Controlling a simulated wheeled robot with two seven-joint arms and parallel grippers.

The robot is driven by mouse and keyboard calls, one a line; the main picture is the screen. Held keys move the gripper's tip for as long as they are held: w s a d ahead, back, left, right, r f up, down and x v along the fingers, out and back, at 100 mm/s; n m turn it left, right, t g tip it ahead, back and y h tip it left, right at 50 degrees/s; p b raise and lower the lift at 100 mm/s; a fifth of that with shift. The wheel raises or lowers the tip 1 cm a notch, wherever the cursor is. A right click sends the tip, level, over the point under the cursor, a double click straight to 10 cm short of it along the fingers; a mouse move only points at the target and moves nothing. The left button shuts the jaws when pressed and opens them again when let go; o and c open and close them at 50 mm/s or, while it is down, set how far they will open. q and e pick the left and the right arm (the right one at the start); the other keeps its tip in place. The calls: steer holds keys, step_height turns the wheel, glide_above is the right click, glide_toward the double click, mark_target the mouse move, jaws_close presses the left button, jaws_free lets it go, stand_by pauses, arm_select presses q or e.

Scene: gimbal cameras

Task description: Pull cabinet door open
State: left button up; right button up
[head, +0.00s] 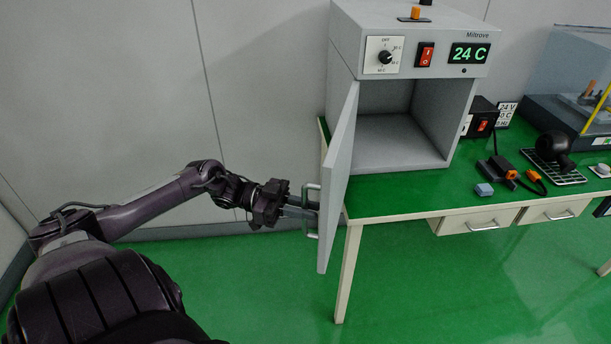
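The grey cabinet (348,50) stands on the green-topped table, with a dial, a red switch and a "24 C" display on its front. Its door (341,185) is hinged on the left side and stands wide open, swung out towards me past the table's front edge. The compartment inside (392,135) looks empty. A door handle (311,228) sits on the door's outer face. My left gripper (303,203) is at this handle, its fingertips reaching up to the bar. Whether the fingers are closed on it is too small to tell. My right gripper is not in view.
The floor in front is clear. A wall stands behind my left arm.

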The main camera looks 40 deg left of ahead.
arm_select(q)
steer(key=shift+s+a+f, duration=0.1)
steer(key=shift+s+a, duration=0.05)
steer(key=shift+a, duration=0.2)
steer(key=b+v, duration=0.2)
steer(key=v, duration=0.5)
